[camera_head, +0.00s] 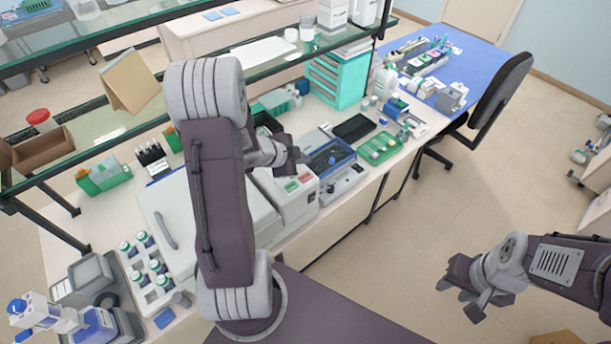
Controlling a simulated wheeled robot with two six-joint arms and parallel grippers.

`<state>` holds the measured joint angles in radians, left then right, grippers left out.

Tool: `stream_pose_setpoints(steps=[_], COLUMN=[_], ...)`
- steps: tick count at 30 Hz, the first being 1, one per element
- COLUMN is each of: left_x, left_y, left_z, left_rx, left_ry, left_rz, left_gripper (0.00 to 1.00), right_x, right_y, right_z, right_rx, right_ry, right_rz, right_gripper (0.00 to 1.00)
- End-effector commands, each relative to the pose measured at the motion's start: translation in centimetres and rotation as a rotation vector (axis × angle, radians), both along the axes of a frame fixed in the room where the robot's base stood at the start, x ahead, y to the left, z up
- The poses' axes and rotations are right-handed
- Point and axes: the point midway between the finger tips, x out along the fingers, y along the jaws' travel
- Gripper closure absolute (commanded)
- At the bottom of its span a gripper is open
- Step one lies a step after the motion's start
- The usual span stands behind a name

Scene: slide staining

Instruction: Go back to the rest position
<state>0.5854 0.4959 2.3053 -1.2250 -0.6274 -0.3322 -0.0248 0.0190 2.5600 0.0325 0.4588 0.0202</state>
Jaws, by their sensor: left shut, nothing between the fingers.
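My left arm rises from the bottom middle of the head view and bends over at the top. Its gripper (291,156) is shut and empty, above the bench by the white instrument with the small screen (292,193) and the blue-lidded box (328,158). I cannot tell whether it touches either. My right gripper (468,302) hangs at the lower right, over the open floor and away from the bench. Its fingertips are small and partly overlapped, so I cannot tell whether it is open or shut.
The bench carries a large white machine (165,215), a green tray (380,148), a teal drawer unit (338,80) and a rack of bottles (149,285). A glass shelf (110,125) runs above it. A black chair (497,95) stands at a blue table (470,65).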

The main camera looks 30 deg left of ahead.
Motion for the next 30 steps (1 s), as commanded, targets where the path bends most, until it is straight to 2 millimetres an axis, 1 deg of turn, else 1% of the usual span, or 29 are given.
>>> stream_pose_setpoints(steps=[8, 10, 11, 13, 14, 15, 17, 18, 19, 20, 21, 23, 24, 26, 27, 30], left_x=[0.0, 0.1, 0.4, 1.4, 1.8, 2.3, 2.7, 2.6, 2.2, 1.5, 0.1, -2.8, -5.0, -8.4, -10.5, -14.7], left_y=[0.0, -0.5, -1.2, -3.7, -5.3, -7.6, -10.0, -10.9, -11.3, -11.5, -11.5, -11.2, -11.0, -10.7, -10.6, -10.9], left_z=[0.0, -0.8, -1.5, -3.1, -3.8, -4.6, -6.0, -7.2, -8.2, -9.4, -11.1, -13.3, -14.5, -15.8, -16.1, -17.4], left_rx=[0.000, 0.001, 0.002, 0.021, 0.031, 0.034, 0.037, 0.032, 0.021, 0.007, -0.024, -0.081, -0.119, -0.174, -0.207, -0.261], left_ry=[0.000, -0.001, -0.004, -0.036, -0.055, -0.084, -0.104, -0.091, -0.069, -0.036, 0.026, 0.142, 0.228, 0.356, 0.439, 0.611], left_rz=[0.000, -0.014, -0.030, -0.098, -0.139, -0.170, -0.148, -0.089, -0.027, 0.046, 0.161, 0.341, 0.457, 0.618, 0.718, 0.897], left_gripper=[1.00, 1.00, 1.00, 1.00, 1.00, 1.00, 1.00, 1.00, 1.00, 1.00, 1.00, 1.00, 1.00, 1.00, 1.00, 1.00], right_x=[0.0, 0.0, 0.0, 0.0, 0.0, 0.0, 0.0, 0.0, 0.0, 0.0, 0.0, 0.0, 0.0, 0.0, 0.0, 0.0], right_y=[0.0, 0.0, 0.0, 0.0, 0.0, 0.0, 0.0, 0.0, 0.0, 0.0, 0.0, 0.0, 0.0, 0.0, 0.0, 0.0], right_z=[0.0, -0.8, -1.6, -4.7, -6.4, -8.7, -12.0, -14.0, -15.3, -16.7, -18.1, -19.3, -19.6, -19.5, -19.0, -18.7], right_rx=[0.000, 0.000, 0.000, 0.000, 0.000, 0.000, 0.000, 0.000, 0.000, 0.000, 0.000, 0.000, 0.000, 0.000, 0.000, 0.000], right_ry=[0.000, 0.000, 0.000, -0.001, 0.000, 0.000, 0.001, 0.001, 0.001, 0.001, 0.001, 0.001, 0.001, 0.000, 0.000, -0.001], right_rz=[0.000, 0.000, 0.000, 0.000, 0.000, 0.000, 0.000, 0.000, 0.000, 0.000, 0.000, 0.000, 0.000, 0.000, 0.000, 0.000], right_gripper=[0.64, 0.64, 0.64, 0.64, 0.64, 0.64, 0.64, 0.64, 0.64, 0.64, 0.64, 0.64, 0.64, 0.64, 0.64, 0.64])
